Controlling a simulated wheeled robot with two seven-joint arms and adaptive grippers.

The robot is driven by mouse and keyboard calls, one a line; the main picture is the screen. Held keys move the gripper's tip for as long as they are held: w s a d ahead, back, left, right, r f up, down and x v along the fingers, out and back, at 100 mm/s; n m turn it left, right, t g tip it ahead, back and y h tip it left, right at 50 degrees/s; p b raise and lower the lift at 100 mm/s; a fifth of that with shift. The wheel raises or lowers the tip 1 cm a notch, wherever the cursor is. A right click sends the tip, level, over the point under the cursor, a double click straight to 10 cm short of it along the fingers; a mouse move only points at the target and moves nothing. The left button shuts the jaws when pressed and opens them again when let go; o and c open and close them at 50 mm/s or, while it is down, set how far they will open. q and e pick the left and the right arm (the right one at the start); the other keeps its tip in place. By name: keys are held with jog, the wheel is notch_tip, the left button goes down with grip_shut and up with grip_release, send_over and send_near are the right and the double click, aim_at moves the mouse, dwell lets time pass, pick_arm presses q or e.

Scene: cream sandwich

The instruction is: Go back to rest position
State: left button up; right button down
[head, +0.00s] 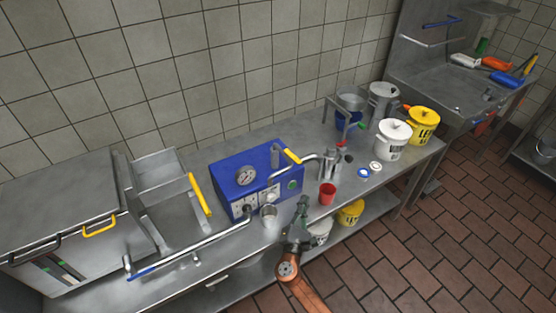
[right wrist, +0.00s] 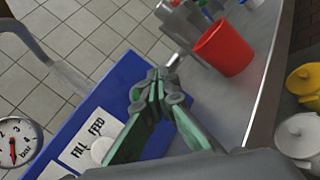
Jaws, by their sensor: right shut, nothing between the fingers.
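My right gripper (head: 303,203) reaches in from the bottom of the head view, over the front edge of the steel table. It also shows in the right wrist view (right wrist: 155,82), with its green-padded fingers shut and nothing between them. A red cup (head: 327,193) stands on the table just right of the gripper; it also shows in the right wrist view (right wrist: 223,48). The blue machine (head: 225,181) with a gauge and labelled front is left of the gripper. My left gripper is in neither view.
A metal cup (head: 268,216) stands in front of the machine. A white bucket (head: 391,143) and a yellow bucket (head: 423,127) stand at the table's right end. A lower shelf (head: 376,213) holds more buckets. The tiled floor (head: 460,240) at right is clear.

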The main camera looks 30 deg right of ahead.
jog(key=shift+s, duration=0.4)
